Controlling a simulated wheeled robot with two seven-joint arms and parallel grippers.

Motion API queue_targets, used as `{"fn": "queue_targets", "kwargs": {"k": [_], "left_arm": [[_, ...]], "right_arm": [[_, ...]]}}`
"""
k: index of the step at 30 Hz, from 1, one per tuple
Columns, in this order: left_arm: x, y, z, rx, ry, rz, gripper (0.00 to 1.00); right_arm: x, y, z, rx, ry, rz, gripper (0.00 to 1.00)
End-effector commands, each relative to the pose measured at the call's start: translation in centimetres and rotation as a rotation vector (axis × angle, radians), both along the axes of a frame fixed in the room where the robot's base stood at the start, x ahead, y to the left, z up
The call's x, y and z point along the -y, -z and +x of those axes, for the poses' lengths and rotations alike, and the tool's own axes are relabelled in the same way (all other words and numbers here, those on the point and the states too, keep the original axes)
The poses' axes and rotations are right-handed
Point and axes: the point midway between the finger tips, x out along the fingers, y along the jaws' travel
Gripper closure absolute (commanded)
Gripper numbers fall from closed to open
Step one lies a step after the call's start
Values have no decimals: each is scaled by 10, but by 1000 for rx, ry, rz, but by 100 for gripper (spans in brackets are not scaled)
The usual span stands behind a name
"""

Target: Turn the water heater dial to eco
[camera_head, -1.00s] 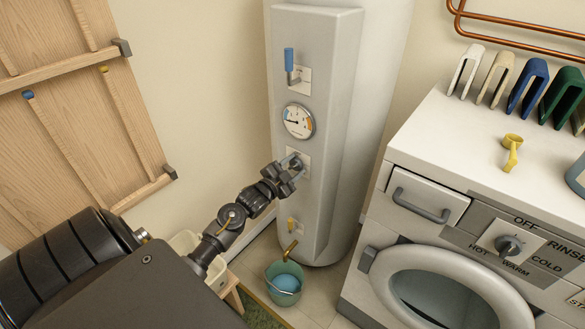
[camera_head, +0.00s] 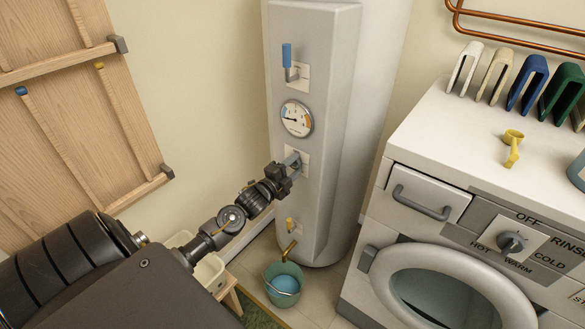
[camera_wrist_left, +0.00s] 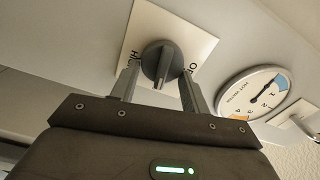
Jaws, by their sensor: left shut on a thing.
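The water heater (camera_head: 325,120) stands upright by the wall in the head view. Its grey dial (camera_wrist_left: 161,62) sits on a pale square plate in the left wrist view. Parts of printed labels show on the plate, one on each side of the dial, cut off by my fingers; I cannot read them fully. My left gripper (camera_head: 293,164) is at the dial, with one finger on each side of it, and is shut on it. In the head view the gripper mostly hides the dial. I cannot tell which label the dial points to. My right gripper is not in view.
A round gauge (camera_head: 296,119) and a blue-handled valve (camera_head: 287,58) sit above the dial. A yellow-handled tap (camera_head: 289,227) is below, over a green bucket (camera_head: 284,284). A washing machine (camera_head: 450,150) stands at the right, a wooden rack (camera_head: 75,130) at the left.

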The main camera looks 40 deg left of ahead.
Motion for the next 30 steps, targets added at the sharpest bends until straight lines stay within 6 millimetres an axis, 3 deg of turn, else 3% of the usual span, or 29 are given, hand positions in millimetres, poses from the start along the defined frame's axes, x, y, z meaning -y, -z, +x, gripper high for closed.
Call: {"fn": "queue_targets", "kwargs": {"k": [13, 14, 18, 30], "left_arm": [[0, 0, 0, -1, 1, 9, 77], [0, 0, 0, -1, 1, 9, 53], [0, 0, 0, -1, 1, 9, 34], [0, 2, -9, -2, 0, 9, 34]], "right_arm": [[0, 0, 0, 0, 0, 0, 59], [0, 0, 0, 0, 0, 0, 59], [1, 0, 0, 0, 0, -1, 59], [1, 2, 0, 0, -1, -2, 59]]}}
